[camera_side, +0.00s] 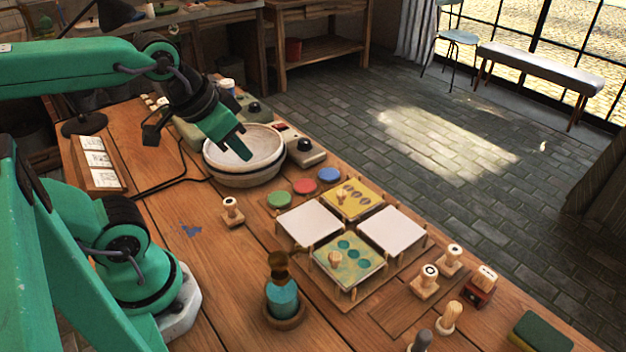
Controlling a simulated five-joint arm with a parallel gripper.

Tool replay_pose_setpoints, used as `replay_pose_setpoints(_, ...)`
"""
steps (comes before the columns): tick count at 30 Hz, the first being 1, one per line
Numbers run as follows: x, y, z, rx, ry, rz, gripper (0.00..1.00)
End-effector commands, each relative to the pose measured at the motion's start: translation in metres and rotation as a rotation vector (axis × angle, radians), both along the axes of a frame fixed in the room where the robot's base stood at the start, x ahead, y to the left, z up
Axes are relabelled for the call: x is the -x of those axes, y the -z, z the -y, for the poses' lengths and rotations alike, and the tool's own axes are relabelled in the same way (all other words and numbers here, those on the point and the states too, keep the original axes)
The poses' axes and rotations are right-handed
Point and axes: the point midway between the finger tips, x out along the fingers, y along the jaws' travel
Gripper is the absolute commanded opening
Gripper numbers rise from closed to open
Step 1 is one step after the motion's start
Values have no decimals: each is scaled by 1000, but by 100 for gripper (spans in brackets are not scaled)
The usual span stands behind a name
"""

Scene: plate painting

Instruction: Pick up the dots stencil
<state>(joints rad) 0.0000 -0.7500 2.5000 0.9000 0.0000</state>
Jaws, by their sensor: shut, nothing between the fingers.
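What looks like the dots stencil (351,270) is a yellow-green square with several teal round spots and a wooden knob on its left part. It lies at the front of a group of four squares held between short wooden posts. A second yellow stencil (366,209), with dark oval shapes and a knob, lies at the back of the group. My gripper (243,153) is shut and empty. It points down over the pale round bowl (215,160), well behind and left of the dots stencil, touching neither stencil.
Plain white squares (310,225) and (393,231) flank the stencils. Green, red and blue discs (304,186) lie behind. A teal bottle (282,297) stands front left, a stamp (232,213) at left. Several stamps (425,285) and a sponge (541,333) are at right.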

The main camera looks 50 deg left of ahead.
Motion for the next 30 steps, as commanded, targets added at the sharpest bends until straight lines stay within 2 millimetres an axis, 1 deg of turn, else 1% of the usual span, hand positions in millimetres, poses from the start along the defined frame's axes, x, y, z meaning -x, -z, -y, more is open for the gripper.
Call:
replay_pose_setpoints(11, 0, 0, 0, 0, 0, 0, 0)
replay_pose_setpoints(14, 0, 0, 0, 0, 0, 0, 18)
replay_pose_setpoints(15, 0, 0, 0, 0, 0, 0, 26)
replay_pose_setpoints(17, 0, 0, 0, 0, 0, 0, 37)
replay_pose_setpoints(18, 0, 0, 0, 0, 0, 0, 45)
replay_pose_setpoints(19, 0, 0, 0, 0, 0, 0, 48)
replay_pose_setpoints(30, -2, 0, 1, 3, -2, -5, 48)
